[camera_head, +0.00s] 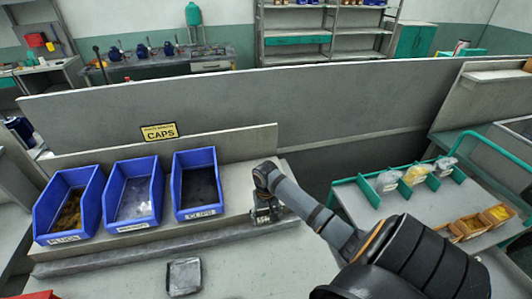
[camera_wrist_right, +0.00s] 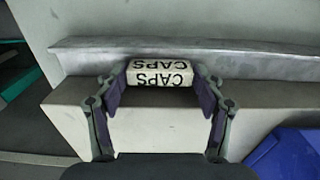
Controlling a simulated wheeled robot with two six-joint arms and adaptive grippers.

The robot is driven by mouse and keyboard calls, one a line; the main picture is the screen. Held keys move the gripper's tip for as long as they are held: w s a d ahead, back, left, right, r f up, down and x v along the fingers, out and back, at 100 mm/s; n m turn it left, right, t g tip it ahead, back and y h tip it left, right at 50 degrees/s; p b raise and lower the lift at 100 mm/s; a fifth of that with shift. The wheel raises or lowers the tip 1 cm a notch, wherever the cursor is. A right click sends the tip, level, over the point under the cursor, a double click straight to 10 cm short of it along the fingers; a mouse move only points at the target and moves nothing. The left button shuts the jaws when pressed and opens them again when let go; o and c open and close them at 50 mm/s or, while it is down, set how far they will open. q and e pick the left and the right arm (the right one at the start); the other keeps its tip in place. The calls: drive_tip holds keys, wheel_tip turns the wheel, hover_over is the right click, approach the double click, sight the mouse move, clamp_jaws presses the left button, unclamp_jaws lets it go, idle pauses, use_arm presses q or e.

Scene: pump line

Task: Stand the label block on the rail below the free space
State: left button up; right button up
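The label block (camera_wrist_right: 158,74) is white with black CAPS lettering, upside down in the right wrist view. My right gripper (camera_wrist_right: 160,72) is shut on its two ends. The free space (camera_head: 238,185) is bare shelf right of the bins. My left gripper is not in view.
Three blue bins, PLUGS (camera_head: 68,205), a middle one (camera_head: 133,195) and CLIPS (camera_head: 197,185), stand left of the gripper. A yellow CAPS sign (camera_head: 160,131) hangs behind. A dark square tray (camera_head: 184,277) lies in front. A green-railed cart (camera_head: 385,205) is at right.

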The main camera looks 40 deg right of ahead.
sight(266, 218)
drive_tip(key=shift+o, duration=1.2)
wheel_tip(266, 218, up, 12)
drive_tip(key=shift+r+b, duration=0.15)
drive_tip(key=shift+b, duration=0.3)
